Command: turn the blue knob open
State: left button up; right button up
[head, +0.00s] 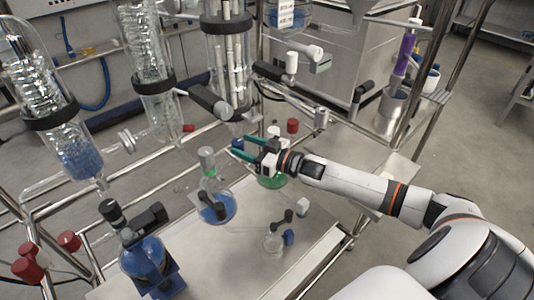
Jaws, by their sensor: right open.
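A small blue knob-like piece (288,237) sits at the right side of a small clear flask (273,242) near the front of the steel table; at this size I cannot tell its turn position. My right gripper (241,148) reaches in from the right. Its teal fingers are apart, with nothing seen between them, and they point left. It is above and behind the blue piece in the picture, well apart from it, close to the glassware at the rack. My left gripper is not in view.
A blue bottle (146,258) is at the front left. Tall glass columns (152,60) and steel rails crowd the back. The steel table (225,262) has bare room in front.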

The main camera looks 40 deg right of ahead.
jog(key=v, duration=0.8)
jog(key=shift+s, duration=0.35)
jog(key=shift+d, duration=0.15)
